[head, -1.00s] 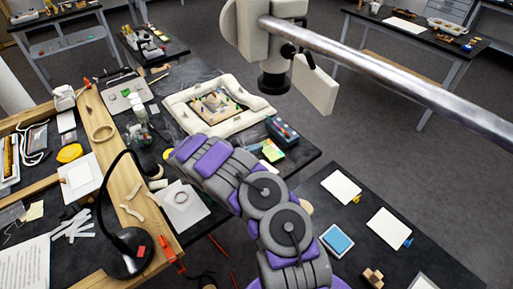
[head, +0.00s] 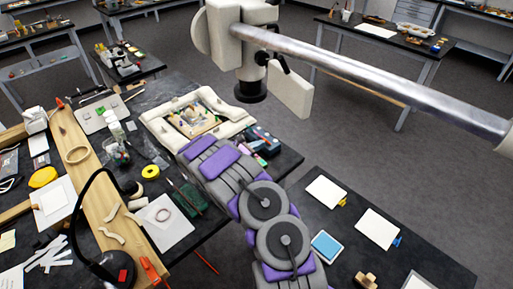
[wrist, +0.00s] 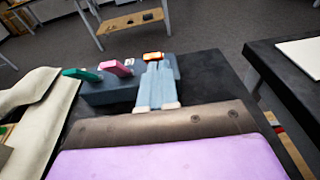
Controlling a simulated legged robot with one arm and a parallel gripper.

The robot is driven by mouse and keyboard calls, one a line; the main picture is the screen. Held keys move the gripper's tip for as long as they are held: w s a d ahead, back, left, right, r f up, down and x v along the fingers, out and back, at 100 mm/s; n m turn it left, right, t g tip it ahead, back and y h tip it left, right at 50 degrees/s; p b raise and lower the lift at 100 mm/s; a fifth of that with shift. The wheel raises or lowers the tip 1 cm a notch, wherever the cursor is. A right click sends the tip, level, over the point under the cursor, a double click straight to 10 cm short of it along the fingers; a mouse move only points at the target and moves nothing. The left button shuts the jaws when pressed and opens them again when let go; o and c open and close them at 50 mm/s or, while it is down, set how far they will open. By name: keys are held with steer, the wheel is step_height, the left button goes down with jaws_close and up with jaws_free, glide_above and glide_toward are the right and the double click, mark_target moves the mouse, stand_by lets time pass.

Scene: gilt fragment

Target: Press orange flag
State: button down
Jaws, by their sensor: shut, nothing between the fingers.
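The orange flag (wrist: 153,56) stands at the right end of a blue flag holder (wrist: 110,90) in the wrist view. A pink flag (wrist: 116,68) and a green flag (wrist: 82,74) stand to its left on the same holder. My gripper (wrist: 158,64) is shut and empty, its pale blue-grey fingers pointing at the orange flag. The tips appear right at or just before the flag; I cannot tell whether they touch. In the head view the blue holder (head: 263,138) lies right of the cream padded frame, and my arm hides my gripper.
The cream padded frame (head: 165,130) with a gilt fragment lies close on the left. A lamp with a black arm (head: 85,190) stands at the lower left. A scope on a metal boom (head: 250,85) hangs above the bench. The bench edge is close behind the holder.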

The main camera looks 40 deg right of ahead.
steer(key=shift+r, duration=0.15)
steer(key=shift+w+d+r+y+p, duration=0.1)
steer(key=shift+d+r+y+p, duration=0.7)
steer(key=shift+p, duration=1)
steer(key=shift+s+d+r+y+p, duration=0.1)
steer(key=shift+d+r+y+p, duration=0.4)
steer(key=shift+y+p, duration=0.95)
steer(key=shift+w+d+r+y+p, duration=0.1)
steer(key=shift+d+r+y+p, duration=0.45)
steer(key=shift+p, duration=1.55)
steer(key=shift+w+d+p, duration=0.1)
steer(key=shift+d+p, duration=0.3)
steer(key=shift+d, duration=0.45)
steer(key=shift+s+d, duration=0.1)
steer(key=shift+s, duration=0.15)
steer(key=shift+w+f, duration=0.1)
steer(key=shift+w, duration=0.15)
steer(key=shift+s+r+p, duration=0.1)
steer(key=shift+r+p, duration=0.25)
steer(key=shift+r, duration=0.5)
